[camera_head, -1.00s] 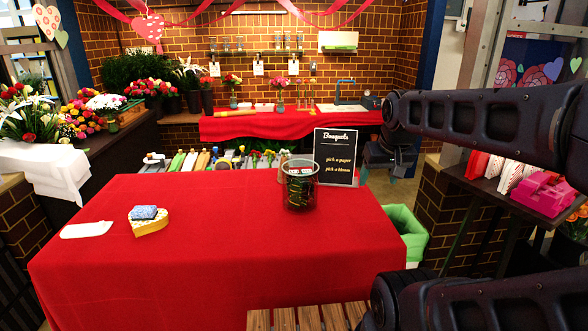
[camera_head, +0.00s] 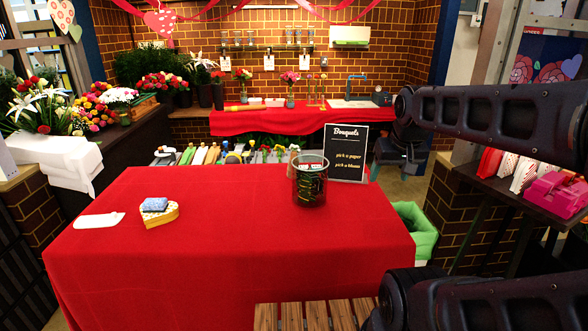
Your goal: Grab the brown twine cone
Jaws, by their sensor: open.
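I cannot make out a brown twine cone for certain. A small tan-brown shape (camera_head: 293,154) shows just behind the glass jar (camera_head: 311,187) at the back edge of the red-covered table (camera_head: 230,245). The jar hides most of it, so I cannot tell what it is. My gripper (camera_head: 398,170) hangs at the end of my arm, right of the chalkboard sign and well apart from the brown shape. It is open, dark and small in the picture, with nothing seen in it.
A chalkboard sign (camera_head: 347,153) stands at the table's back right. A heart-shaped box (camera_head: 157,214) with a blue item on it and a white card (camera_head: 99,220) lie at left. A green-lined bin (camera_head: 422,236) stands right of the table. The middle of the cloth is clear.

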